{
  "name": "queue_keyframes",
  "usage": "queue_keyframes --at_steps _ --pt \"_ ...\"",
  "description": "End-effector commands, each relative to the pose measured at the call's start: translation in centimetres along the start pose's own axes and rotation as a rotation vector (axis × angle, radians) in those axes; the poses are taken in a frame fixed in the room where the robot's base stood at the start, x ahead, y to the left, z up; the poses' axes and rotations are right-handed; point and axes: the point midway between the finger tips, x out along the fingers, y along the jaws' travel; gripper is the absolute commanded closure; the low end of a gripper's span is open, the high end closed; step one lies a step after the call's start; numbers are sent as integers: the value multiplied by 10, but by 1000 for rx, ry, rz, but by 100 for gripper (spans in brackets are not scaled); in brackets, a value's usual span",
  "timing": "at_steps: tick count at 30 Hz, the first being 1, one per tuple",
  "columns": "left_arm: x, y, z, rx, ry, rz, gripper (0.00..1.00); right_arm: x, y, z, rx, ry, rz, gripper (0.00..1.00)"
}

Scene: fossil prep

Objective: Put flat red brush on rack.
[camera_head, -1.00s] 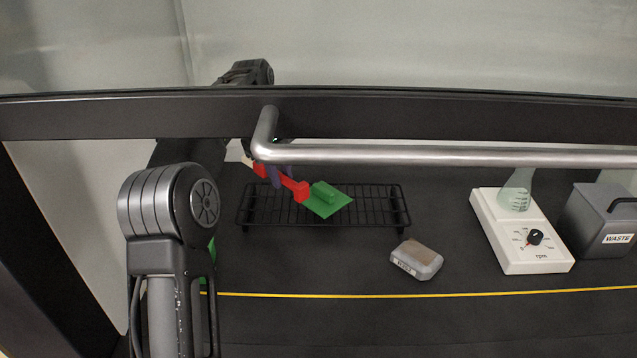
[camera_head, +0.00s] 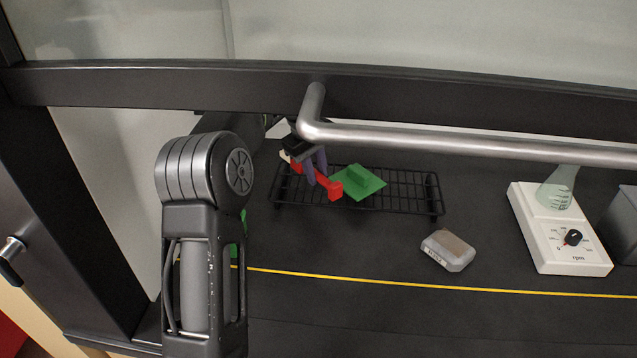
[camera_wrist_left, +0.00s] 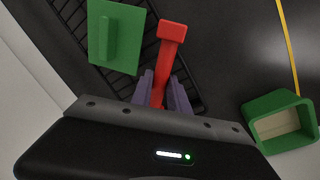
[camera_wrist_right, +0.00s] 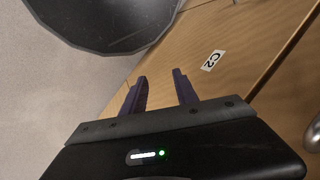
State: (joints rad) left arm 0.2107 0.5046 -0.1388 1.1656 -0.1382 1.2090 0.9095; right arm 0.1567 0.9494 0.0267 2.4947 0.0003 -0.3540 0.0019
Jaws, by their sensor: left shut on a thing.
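The flat red brush (camera_head: 333,188) is over the left part of the black wire rack (camera_head: 405,194). My left gripper (camera_head: 316,168) is shut on the brush; in the left wrist view the brush (camera_wrist_left: 172,38) sticks out between the two purple fingers (camera_wrist_left: 160,92). Its red end points away from the gripper. Whether the brush touches the rack wires (camera_wrist_left: 75,15) I cannot tell. My right gripper (camera_wrist_right: 161,90) shows only in its own wrist view, open with nothing between its fingers, in front of a wooden surface.
A green flat piece with a raised grip (camera_head: 360,181) lies on the rack beside the brush. A grey block (camera_head: 448,250) and a white rpm device (camera_head: 560,235) stand to the right. A green open box (camera_wrist_left: 280,122) shows in the left wrist view. A metal bar (camera_head: 450,145) crosses above.

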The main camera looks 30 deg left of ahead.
Motion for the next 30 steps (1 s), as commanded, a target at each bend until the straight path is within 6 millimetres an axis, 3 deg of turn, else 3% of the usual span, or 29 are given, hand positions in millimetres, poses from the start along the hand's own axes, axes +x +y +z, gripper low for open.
queue_keyframes --at_steps 8,17,28,29,30 --pt "2 0 0 0 0 0 100 0 0 0 0 0 0 64" --pt "35 -8 0 0 0 0 100 -3 -1 0 1 -1 1 64" --pt "40 -8 0 0 0 1 100 -1 0 0 1 -1 1 64" --pt "39 -8 0 0 0 1 77 -2 0 0 1 -1 1 64" --pt "38 -8 0 0 0 1 74 -2 0 0 1 -1 1 64"
